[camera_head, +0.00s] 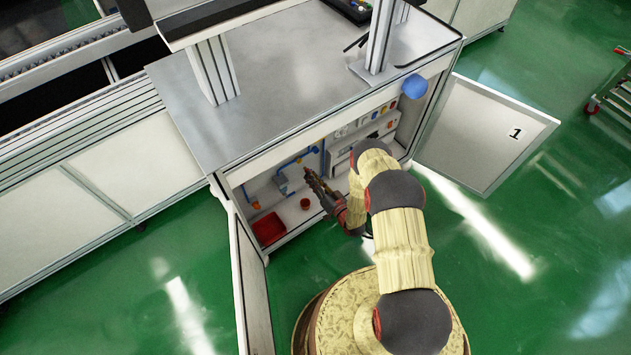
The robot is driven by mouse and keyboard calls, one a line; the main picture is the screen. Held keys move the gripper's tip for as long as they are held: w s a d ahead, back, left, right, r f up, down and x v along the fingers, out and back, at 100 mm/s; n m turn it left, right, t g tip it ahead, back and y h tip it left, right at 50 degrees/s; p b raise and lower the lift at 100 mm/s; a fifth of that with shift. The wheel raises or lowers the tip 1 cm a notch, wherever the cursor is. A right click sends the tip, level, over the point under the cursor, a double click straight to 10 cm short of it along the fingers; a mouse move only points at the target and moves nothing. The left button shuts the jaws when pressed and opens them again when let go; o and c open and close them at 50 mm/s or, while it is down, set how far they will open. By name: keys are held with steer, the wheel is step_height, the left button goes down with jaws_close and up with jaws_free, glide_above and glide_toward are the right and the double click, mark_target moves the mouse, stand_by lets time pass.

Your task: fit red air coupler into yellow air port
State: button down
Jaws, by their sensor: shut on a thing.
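My gripper (309,178) reaches into the open cabinet and is shut on a small reddish piece at its fingertips, which I take for the red air coupler (306,170). The coupler is tiny here and partly hidden by the fingers. I cannot tell whether the coupler touches any port.
A red tray (268,240) and a small red cup (305,204) stand on the cabinet floor. Blue piping (291,160) runs along the back wall. The cabinet doors stand open, the right one (485,135) marked 1. A grey worktop (285,75) lies above.

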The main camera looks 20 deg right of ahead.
mark_target(306, 168)
steer(key=shift+x, duration=0.95)
steer(key=shift+w+b, duration=0.2)
steer(key=shift+b, duration=0.35)
stand_by(0.8)
steer(key=shift+x, duration=1.4)
steer(key=c, duration=1.6)
jaws_free()
steer(key=shift+c, duration=0.2)
steer(key=v, duration=1.2)
